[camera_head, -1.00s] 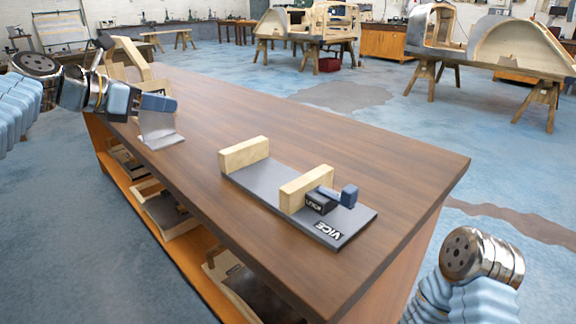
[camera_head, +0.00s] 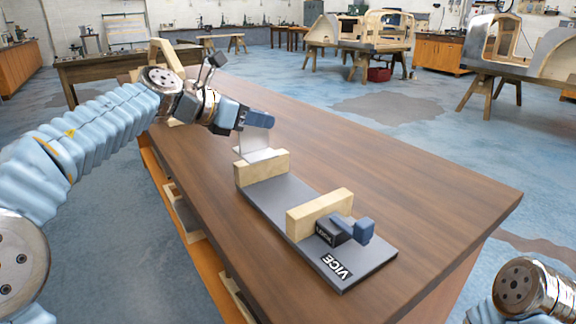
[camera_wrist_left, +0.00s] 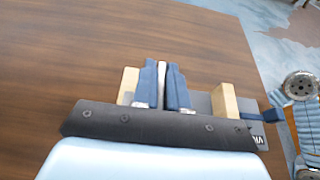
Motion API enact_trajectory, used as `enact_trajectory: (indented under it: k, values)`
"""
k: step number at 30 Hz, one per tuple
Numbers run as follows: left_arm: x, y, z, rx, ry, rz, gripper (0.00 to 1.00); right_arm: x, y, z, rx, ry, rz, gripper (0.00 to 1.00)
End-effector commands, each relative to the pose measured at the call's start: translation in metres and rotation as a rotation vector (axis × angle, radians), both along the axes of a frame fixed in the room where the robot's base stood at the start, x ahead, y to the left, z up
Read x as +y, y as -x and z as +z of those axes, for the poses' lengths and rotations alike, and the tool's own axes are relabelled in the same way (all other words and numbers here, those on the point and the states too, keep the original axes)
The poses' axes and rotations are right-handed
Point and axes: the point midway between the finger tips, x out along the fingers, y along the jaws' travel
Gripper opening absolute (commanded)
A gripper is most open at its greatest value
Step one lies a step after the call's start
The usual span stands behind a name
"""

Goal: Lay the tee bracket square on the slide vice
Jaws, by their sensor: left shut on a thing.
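The tee bracket (camera_head: 257,146) is a pale grey metal piece with an upright plate and a flange at its lower edge. My left gripper (camera_head: 252,122) is shut on its upper edge and holds it upright in the head view. The slide vice (camera_head: 286,203) has a dark grey base, two light wooden jaws and a blue screw handle at the right. The bracket's lower edge is at the far wooden jaw (camera_head: 263,168); I cannot tell whether they touch.
The wooden workbench (camera_head: 420,195) is clear to the right of the vice. A wooden frame (camera_head: 167,57) stands at the bench's far left end, partly behind my left arm. My right arm's end (camera_head: 527,290) shows at lower right; its gripper is out of view.

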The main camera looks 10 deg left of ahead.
Motion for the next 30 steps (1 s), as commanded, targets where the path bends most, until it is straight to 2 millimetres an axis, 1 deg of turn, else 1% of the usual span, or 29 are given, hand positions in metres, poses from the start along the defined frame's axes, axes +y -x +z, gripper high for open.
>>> enact_trajectory:
  k: [1,3,6,10,17,18,21,23,30]
  values:
    - [-0.012,0.0,-0.005,0.0,0.0,-0.004,0.0,0.0,0.0,-0.002,0.0,0.0,0.0,0.51]
    - [-0.022,-0.001,-0.021,0.002,-0.001,-0.003,0.0,0.0,0.0,-0.007,0.0,0.001,-0.001,0.51]
    - [-0.035,-0.002,-0.036,0.001,-0.001,-0.003,0.0,0.0,0.0,-0.011,0.0,0.001,-0.001,0.51]
    - [-0.046,-0.003,-0.049,0.0,0.0,-0.001,0.0,-0.001,0.0,-0.014,0.0,0.002,-0.002,0.51]
    - [-0.056,-0.003,-0.061,0.001,-0.001,-0.002,0.0,-0.001,0.0,-0.017,0.0,0.002,-0.004,0.51]
    - [-0.06,-0.004,-0.066,0.001,-0.002,-0.002,0.0,-0.001,0.0,-0.018,0.0,0.002,-0.004,0.51]
    - [-0.059,-0.004,-0.086,0.003,0.0,0.001,0.0,-0.001,0.0,-0.026,-0.001,0.003,-0.005,0.51]
    - [-0.059,-0.004,-0.093,0.001,0.0,0.001,0.0,-0.001,0.0,-0.029,-0.001,0.003,-0.005,0.51]
    - [-0.059,-0.004,-0.094,-0.001,-0.001,0.0,0.0,-0.001,0.0,-0.027,-0.001,0.003,-0.005,0.51]
